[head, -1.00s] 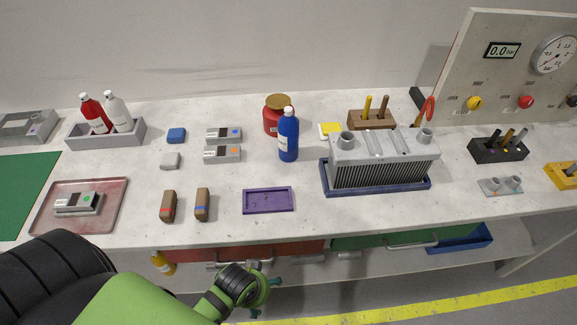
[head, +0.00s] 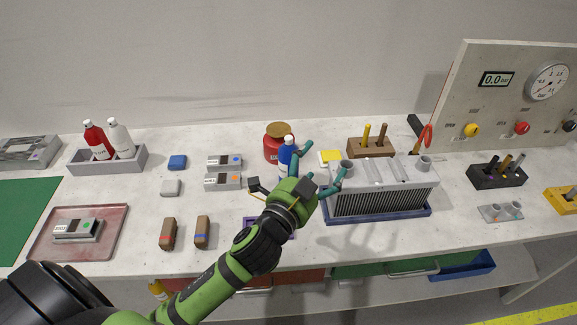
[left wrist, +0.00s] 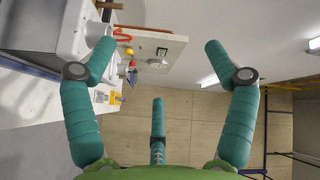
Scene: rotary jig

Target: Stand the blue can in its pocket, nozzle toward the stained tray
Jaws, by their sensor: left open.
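The blue can (head: 286,153) with a white top stands upright on the bench, just in front of a red jar; my left gripper hides its lower part. My left gripper (head: 325,158) is open and empty, its teal fingers spread close to the can's right side; contact cannot be told. In the left wrist view the open fingers (left wrist: 160,47) show with nothing between them, and the can is out of sight. The grey holder (head: 110,163) at the left holds a red bottle and a white bottle. The stained tray (head: 110,246) lies in front of it, with a grey device on it.
A finned block (head: 385,200) stands in a blue tray right of my gripper. The red jar (head: 272,150) is behind the can. Small boxes and two brown brushes (head: 202,230) lie between the can and holder. A purple tray (head: 250,222) is partly behind my arm.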

